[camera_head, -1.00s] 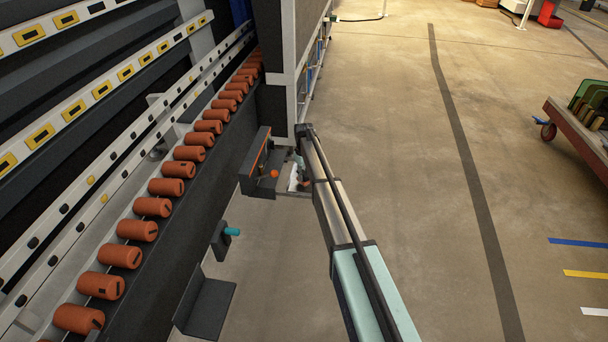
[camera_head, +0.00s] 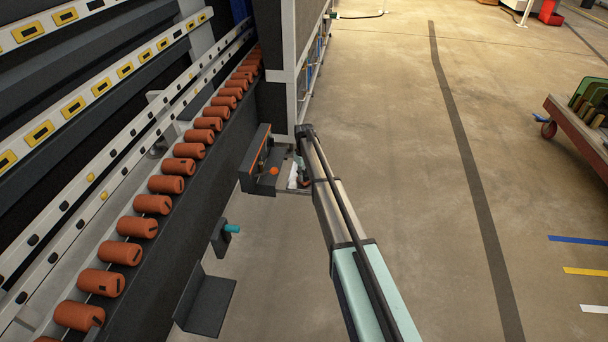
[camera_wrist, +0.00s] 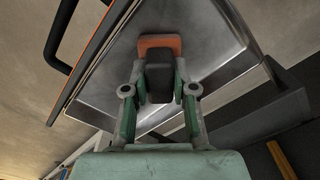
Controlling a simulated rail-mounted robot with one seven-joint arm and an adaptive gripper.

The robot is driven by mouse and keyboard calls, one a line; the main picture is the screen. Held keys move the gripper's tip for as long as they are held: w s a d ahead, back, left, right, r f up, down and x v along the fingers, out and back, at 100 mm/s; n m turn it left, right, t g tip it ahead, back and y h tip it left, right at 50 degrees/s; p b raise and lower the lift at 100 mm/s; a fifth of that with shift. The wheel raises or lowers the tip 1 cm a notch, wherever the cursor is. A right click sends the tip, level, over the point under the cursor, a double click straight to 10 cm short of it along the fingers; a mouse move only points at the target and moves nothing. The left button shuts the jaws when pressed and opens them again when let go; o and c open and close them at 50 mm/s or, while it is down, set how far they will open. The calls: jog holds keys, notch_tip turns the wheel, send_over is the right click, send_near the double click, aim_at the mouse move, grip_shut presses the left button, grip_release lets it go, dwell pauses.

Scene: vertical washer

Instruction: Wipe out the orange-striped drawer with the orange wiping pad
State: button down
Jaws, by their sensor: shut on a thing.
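The orange-striped drawer (camera_wrist: 100,85) stands open in the wrist view, with a bare metal inside and a black handle on its front at the left. Its orange-edged front also shows in the head view (camera_head: 257,152). My gripper (camera_wrist: 159,78) is over the drawer, shut on the dark grip of the orange wiping pad (camera_wrist: 160,41). The pad is at the far end of the grip, over the metal floor. I cannot tell whether it touches the floor. In the head view my gripper is small and partly hidden by my arm.
A row of orange rollers (camera_head: 153,204) runs along the machine at left. A teal-tipped knob (camera_head: 232,229) and a dark bracket (camera_head: 206,302) stick out nearer. A cart (camera_head: 578,140) stands far right. The floor (camera_head: 440,240) between is clear.

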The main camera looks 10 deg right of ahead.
jog(key=shift+d, duration=0.1)
jog(key=shift+s+d+r+p, duration=0.1)
jog(key=shift+s+d+p, duration=0.2)
jog(key=shift+d, duration=0.4)
jog(key=shift+s+d+r+p, duration=0.1)
jog(key=shift+s+d+p, duration=0.2)
jog(key=shift+d, duration=0.35)
jog(key=shift+d+f+p, duration=0.15)
jog(key=shift+d+p, duration=0.15)
jog(key=shift+p, duration=0.05)
jog(key=shift+a, duration=0.1)
jog(key=shift+w+a+p, duration=0.25)
jog(key=shift+a, duration=0.2)
jog(key=shift+w+a+p, duration=0.2)
jog(key=shift+a, duration=0.25)
jog(key=shift+w+a, duration=0.15)
jog(key=shift+a, duration=0.45)
jog(key=shift+a, duration=0.1)
jog(key=shift+r+p, duration=1.65)
jog(key=shift+r, duration=1.35)
